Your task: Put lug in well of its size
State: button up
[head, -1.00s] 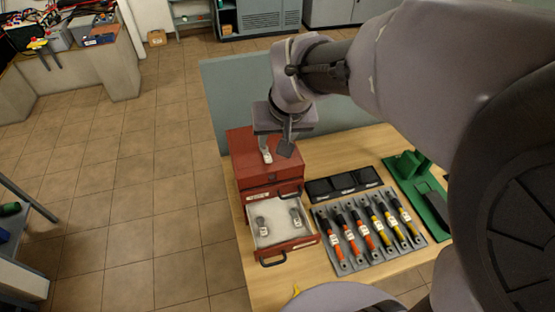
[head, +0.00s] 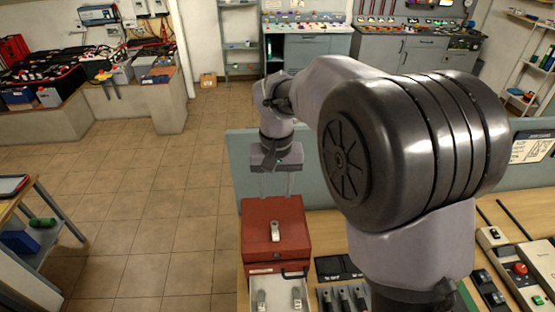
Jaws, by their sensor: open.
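A light grey metal lug (head: 275,231) with a dark end stands on top of the red drawer cabinet (head: 262,247). Two more lugs, a left one (head: 262,300) and a right one (head: 297,298), lie in the open light-lined drawer (head: 280,284) below. My gripper (head: 276,192) is open and empty, with its two thin fingers pointing down. In the picture it is just above the cabinet's back edge, apart from the lug on top. A black tray (head: 330,268) right of the cabinet is partly hidden by my arm; I cannot make out any wells in it.
A grey-blue panel (head: 238,170) stands behind the table. A control box with a red button (head: 520,268) is at right. The floor to the left is clear.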

aim_at(275, 234)
jog(key=f, duration=1.9)
jog(key=shift+w, duration=0.4)
jog(key=shift+r, duration=0.15)
jog(key=shift+c, duration=0.3)
grip_shut()
